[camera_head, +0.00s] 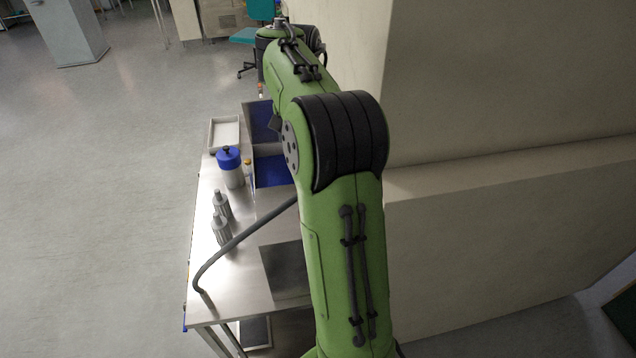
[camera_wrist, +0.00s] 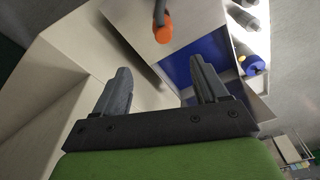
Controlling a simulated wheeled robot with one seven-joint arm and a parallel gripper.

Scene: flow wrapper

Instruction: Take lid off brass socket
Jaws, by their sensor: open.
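In the wrist view my gripper (camera_wrist: 160,84) is open, its two dark fingers wide apart with nothing between them. A light surface shows beyond the gap. In the head view my green arm reaches away from me and hides the gripper. I cannot make out a brass socket or its lid for sure. A small yellowish item (camera_head: 248,167) stands beside a white bottle with a blue cap (camera_head: 231,170) on the steel table; it is too small to identify. In the wrist view the blue cap (camera_wrist: 254,66) lies to the right of the fingers, apart from them.
The steel table (camera_head: 222,280) also holds two grey bottles (camera_head: 221,217), a white tray (camera_head: 225,133) and a blue bin (camera_head: 270,172). A grey hose (camera_head: 235,243) arches over it. A dark rod with an orange end (camera_wrist: 163,32) shows ahead of my fingers. A beige wall block (camera_head: 480,200) stands right.

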